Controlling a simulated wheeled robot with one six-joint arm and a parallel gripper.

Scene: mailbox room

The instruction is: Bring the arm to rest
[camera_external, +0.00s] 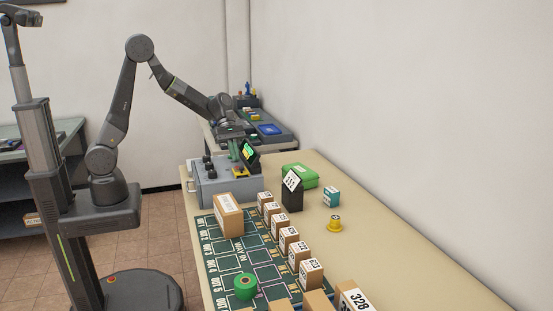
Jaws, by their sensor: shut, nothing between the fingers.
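My arm reaches up from its column at the left and bends down toward the table. My gripper (233,148) is at the arm's end, pointing down over the grey box-shaped device (222,187) at the table's far left end. It is shut and empty. The fingertips are close to the device's small green-lit screen (249,152). I cannot tell whether they touch anything there.
The long table (405,245) runs along the right wall.

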